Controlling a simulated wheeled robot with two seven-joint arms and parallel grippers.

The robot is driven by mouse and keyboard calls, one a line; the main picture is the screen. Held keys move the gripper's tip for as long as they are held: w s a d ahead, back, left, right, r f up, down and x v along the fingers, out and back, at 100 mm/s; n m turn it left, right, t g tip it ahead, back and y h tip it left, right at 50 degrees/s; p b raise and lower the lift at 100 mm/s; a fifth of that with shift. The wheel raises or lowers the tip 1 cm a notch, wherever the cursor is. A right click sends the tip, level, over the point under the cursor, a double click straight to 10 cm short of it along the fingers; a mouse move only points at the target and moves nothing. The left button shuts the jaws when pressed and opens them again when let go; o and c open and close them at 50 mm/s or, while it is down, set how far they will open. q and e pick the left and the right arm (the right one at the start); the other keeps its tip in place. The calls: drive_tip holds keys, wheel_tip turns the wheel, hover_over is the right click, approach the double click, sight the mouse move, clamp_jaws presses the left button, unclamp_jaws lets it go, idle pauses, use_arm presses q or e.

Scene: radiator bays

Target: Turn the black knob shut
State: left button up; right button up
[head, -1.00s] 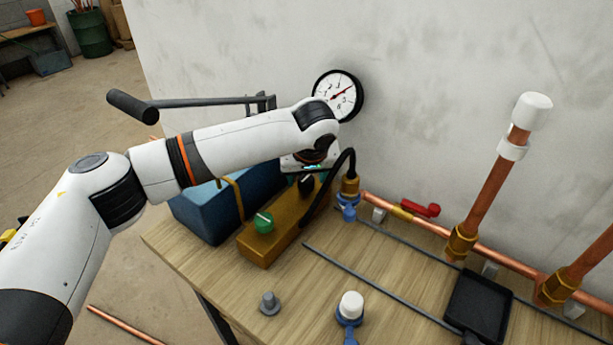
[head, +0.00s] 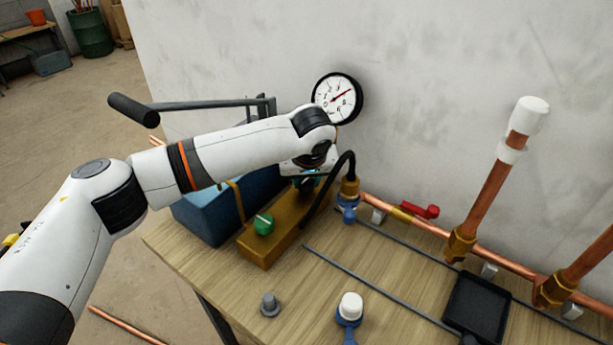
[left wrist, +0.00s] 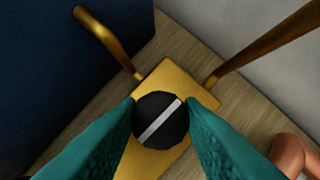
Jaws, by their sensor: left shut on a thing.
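The black knob (left wrist: 160,120) sits on top of the brass block, with a white stripe running diagonally across its face in the left wrist view. My left gripper (left wrist: 161,117) has its teal fingers shut on the knob from both sides. In the head view my left gripper (head: 307,179) is over the far end of the brass block (head: 262,247), mostly hidden by my wrist, and the knob is hard to make out there. A green knob (head: 264,224) with a pale stripe sits on the block's near end. My right gripper is not in view.
A blue box (head: 207,215) stands left of the block, under a long black-handled lever (head: 190,104). A round gauge (head: 338,98) is near the wall. A black hose, copper pipes (head: 487,190), a red valve handle (head: 425,211) and a black tray (head: 476,305) lie to the right.

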use_arm(q)
drive_tip(key=m+h+p, duration=0.1)
drive_tip(key=m+p, duration=0.2)
drive_tip(key=p, duration=0.1)
drive_tip(key=m+h+p, duration=0.1)
drive_tip(key=m+p, duration=0.3)
drive_tip(key=shift+a+r+g+h+p, duration=0.15)
drive_tip(key=shift+g+h+p, duration=0.15)
drive_tip(key=shift+h+p, duration=0.1)
drive_tip(key=shift+m+h+p, duration=0.3)
drive_tip(key=shift+m+p, duration=0.25)
drive_tip(key=shift+m, duration=0.35)
drive_tip(key=shift+w+m+g+h+p, duration=0.1)
drive_tip(key=shift+m+g+h+p, duration=0.25)
drive_tip(key=shift+m, duration=0.65)
drive_tip(key=shift+f+m+g, duration=0.2)
drive_tip(key=shift+m+g, duration=0.15)
drive_tip(key=shift+m, duration=0.55)
drive_tip(key=m+g+h+b, duration=0.1)
drive_tip(key=m, duration=0.2)
drive_tip(key=shift+w+m+g+b, duration=0.1)
drive_tip(key=shift+m+g+b, duration=0.2)
drive_tip(key=shift+m, duration=0.5)
